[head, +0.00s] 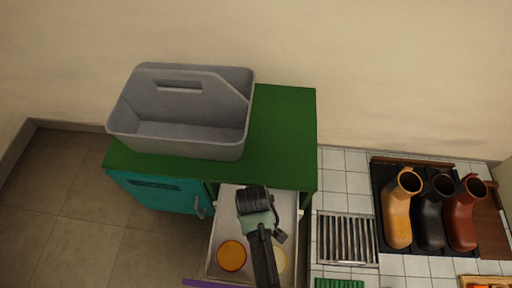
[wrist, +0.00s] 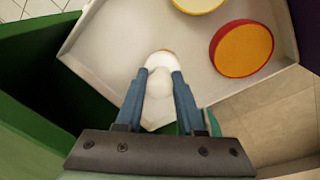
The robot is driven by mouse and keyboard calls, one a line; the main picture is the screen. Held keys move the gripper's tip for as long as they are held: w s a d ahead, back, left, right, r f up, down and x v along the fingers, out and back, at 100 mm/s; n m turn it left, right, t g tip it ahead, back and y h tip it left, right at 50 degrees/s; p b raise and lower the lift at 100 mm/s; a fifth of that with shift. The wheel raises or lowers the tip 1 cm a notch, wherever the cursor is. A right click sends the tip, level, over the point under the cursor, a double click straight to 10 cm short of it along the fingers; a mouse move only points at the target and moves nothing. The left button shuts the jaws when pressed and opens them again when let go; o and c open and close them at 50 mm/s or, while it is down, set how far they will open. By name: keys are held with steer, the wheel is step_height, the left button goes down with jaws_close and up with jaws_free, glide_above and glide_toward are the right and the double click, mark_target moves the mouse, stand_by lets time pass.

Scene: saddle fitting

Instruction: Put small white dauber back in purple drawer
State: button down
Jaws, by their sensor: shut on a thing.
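The small white dauber (wrist: 160,86) is between the two blue fingers of my gripper (wrist: 159,76) in the wrist view; the gripper is shut on it. The purple drawer stands open in the head view, with its pale inside (head: 226,212) showing and its purple front edge (head: 204,284) at the bottom. My gripper (head: 254,200) is over the back part of this drawer; its fingers and the dauber are hidden there. I cannot tell whether the dauber touches the drawer floor.
An orange-and-red round tin (head: 232,256) and a yellow-and-white tin (head: 279,260) lie in the drawer. The green cabinet (head: 284,130) carries a grey caddy (head: 190,140) above. Several boots (head: 398,215) stand on a rack at right, beside a metal grate (head: 346,240).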

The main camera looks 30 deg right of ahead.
steer(key=shift+f+b, duration=0.6)
steer(key=shift+f, duration=0.8)
steer(key=shift+f, duration=0.1)
steer(key=c, duration=0.5)
jaws_free()
steer(key=r+p, duration=0.2)
steer(key=r, duration=0.2)
steer(key=r+p, duration=0.2)
steer(key=r, duration=0.2)
steer(key=s+a+r+p, duration=0.1)
steer(key=r+p, duration=0.1)
steer(key=r, duration=0.2)
steer(key=shift+r+p, duration=0.1)
steer(key=shift+p, duration=0.25)
steer(key=shift+s, duration=0.15)
